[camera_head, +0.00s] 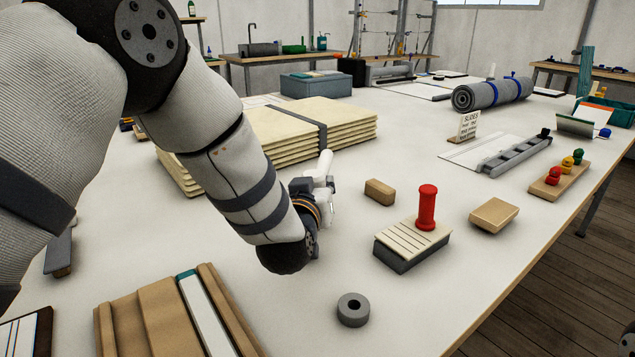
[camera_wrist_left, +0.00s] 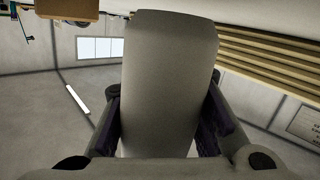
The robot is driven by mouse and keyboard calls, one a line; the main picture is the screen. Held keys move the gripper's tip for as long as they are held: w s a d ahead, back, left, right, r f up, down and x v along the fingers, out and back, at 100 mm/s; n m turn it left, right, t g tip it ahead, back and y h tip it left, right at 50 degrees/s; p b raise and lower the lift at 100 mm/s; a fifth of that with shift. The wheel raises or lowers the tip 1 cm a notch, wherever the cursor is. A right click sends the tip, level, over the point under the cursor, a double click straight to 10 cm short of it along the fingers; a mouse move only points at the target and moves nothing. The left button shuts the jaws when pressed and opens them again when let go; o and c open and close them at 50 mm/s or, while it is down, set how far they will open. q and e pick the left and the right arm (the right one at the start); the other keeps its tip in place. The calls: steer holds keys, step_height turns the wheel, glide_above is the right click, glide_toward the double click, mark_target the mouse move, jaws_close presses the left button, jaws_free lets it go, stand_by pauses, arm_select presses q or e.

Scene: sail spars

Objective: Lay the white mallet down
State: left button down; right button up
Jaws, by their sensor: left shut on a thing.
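My left gripper (camera_head: 315,191) is above the table, between the cloth stack and the small wooden block. It is shut on the white mallet (camera_head: 326,163), whose pale end sticks up from the fingers in the head view. In the left wrist view the mallet (camera_wrist_left: 168,80) is a broad pale shape between the two dark fingers and fills the middle. The rest of it is hidden by the gripper and wrist. My right gripper is not in view.
A folded cream stack (camera_head: 320,115) lies behind. Right of the gripper are a wooden block (camera_head: 380,191), a red-handled block (camera_head: 427,208) and another wooden block (camera_head: 494,215). A grey ring (camera_head: 353,310) lies in front. Bare table (camera_head: 400,290) surrounds the ring.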

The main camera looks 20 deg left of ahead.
arm_select(q)
steer(key=c, duration=1.2)
jaws_free()
steer(key=shift+f, duration=0.1)
steer(key=shift+r, duration=0.8)
steer(key=s, duration=0.4)
steer(key=s+r+p, duration=0.1)
steer(key=s, duration=0.3)
steer(key=s+d+p, duration=0.1)
steer(key=s, duration=0.2)
steer(key=shift+s+r, duration=0.3)
steer(key=shift+s, duration=0.1)
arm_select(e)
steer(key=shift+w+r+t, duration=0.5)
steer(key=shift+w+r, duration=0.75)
